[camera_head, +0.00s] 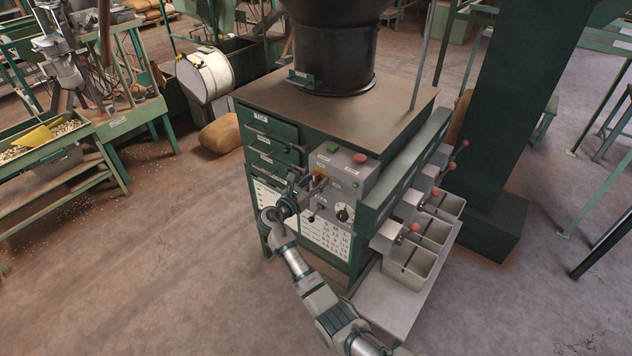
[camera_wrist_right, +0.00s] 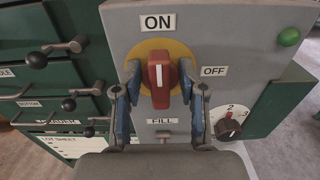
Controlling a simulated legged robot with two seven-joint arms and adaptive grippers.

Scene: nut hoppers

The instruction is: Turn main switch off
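The main switch is a red knob (camera_wrist_right: 159,82) on a yellow disc, set on a grey panel (camera_wrist_right: 215,60). The knob stands upright, its pale mark towards the "ON" label (camera_wrist_right: 157,22) above it. The "OFF" label (camera_wrist_right: 213,71) is to its right. In the head view the switch (camera_head: 319,180) is partly hidden by my right gripper (camera_head: 306,188). My left gripper is not in view.
A numbered dial (camera_wrist_right: 229,128) sits low on the panel's right, below a green button (camera_wrist_right: 289,37). Black-knobbed levers (camera_wrist_right: 38,60) stick out at the left. In the head view, red-knobbed levers and bins (camera_head: 410,264) line the cabinet's right side. The floor in front is clear.

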